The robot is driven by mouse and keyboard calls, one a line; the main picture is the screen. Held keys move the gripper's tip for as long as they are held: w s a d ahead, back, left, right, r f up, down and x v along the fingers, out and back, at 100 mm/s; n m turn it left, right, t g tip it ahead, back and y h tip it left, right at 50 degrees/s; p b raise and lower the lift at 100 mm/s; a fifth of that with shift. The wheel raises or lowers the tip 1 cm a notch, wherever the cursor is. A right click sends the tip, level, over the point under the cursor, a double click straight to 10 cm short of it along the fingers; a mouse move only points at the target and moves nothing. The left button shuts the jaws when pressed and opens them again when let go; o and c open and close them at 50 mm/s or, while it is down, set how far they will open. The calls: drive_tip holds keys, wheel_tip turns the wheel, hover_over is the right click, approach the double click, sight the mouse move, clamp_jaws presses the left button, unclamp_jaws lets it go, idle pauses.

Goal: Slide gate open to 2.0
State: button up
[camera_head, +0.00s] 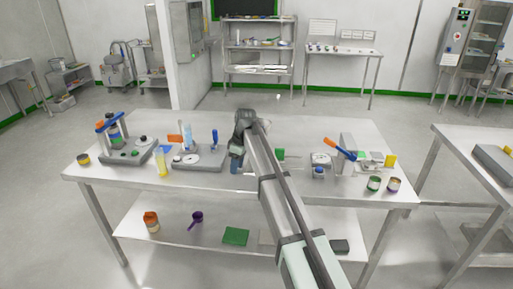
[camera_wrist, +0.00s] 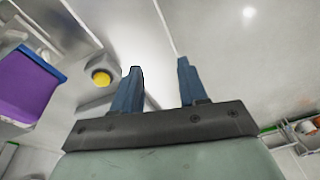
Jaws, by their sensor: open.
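I cannot tell for certain which fixture carries the slide gate. In the head view, a grey fixture with a blue upright handle (camera_head: 214,138) and a white round disc stands just left of my gripper (camera_head: 237,162). Another grey unit (camera_head: 347,146) with an orange-and-blue lever stands to the right of my arm. No scale reading is legible. In the wrist view, my gripper (camera_wrist: 158,72) has two blue fingers spread apart with nothing between them. A round yellow part (camera_wrist: 101,78) on a grey body shows left of the fingers. My arm hides the table's middle.
The steel table (camera_head: 95,178) also holds a stand with blue and orange parts (camera_head: 118,140) at left and small jars (camera_head: 374,183) at front right. In the wrist view, a purple panel (camera_wrist: 22,85) is at far left.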

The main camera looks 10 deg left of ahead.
drive_tip(key=w+d+r+n+h, duration=0.1)
drive_tip(key=w+d+r, duration=0.25)
drive_tip(key=r, duration=0.45)
drive_tip(key=w+d+r+n+h, duration=0.1)
drive_tip(key=w+d+r+n, duration=0.15)
drive_tip(key=w+r, duration=0.45)
drive_tip(key=shift+m, duration=0.45)
drive_tip(key=f, duration=0.4)
drive_tip(key=s+f, duration=0.1)
drive_tip(key=f, duration=0.7)
drive_tip(key=shift+s+d, duration=0.35)
drive_tip(key=shift+c, duration=0.3)
clamp_jaws()
